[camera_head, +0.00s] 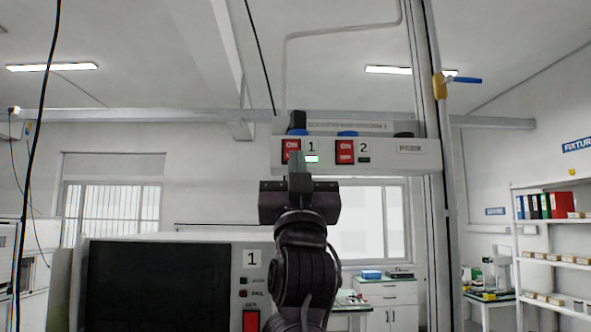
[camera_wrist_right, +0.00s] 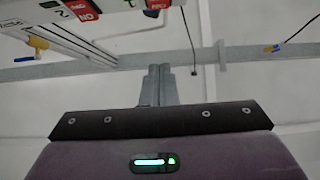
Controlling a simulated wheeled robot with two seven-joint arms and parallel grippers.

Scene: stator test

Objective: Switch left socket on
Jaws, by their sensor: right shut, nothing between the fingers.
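A white socket panel (camera_head: 405,159) hangs overhead with two red rocker switches. The left switch (camera_head: 290,146) is beside the number 1, and a small bright green lamp (camera_head: 312,158) sits under that number. The right switch (camera_head: 345,151) is beside the number 2, and its lamp (camera_head: 364,160) looks dark. My right gripper (camera_head: 296,158) is shut and empty, pointing up, its tips in front of the left switch's lower part in the picture. Contact cannot be told. In the wrist view the shut fingers (camera_wrist_right: 158,72) appear apart from the panel (camera_wrist_right: 75,36). My left gripper is out of view.
A device with a dark screen (camera_head: 158,285) and a number 1 label stands below left. A vertical post (camera_head: 440,200) with a blue-handled valve (camera_head: 460,80) is to the right. Shelves with folders (camera_head: 545,205) stand at the far right.

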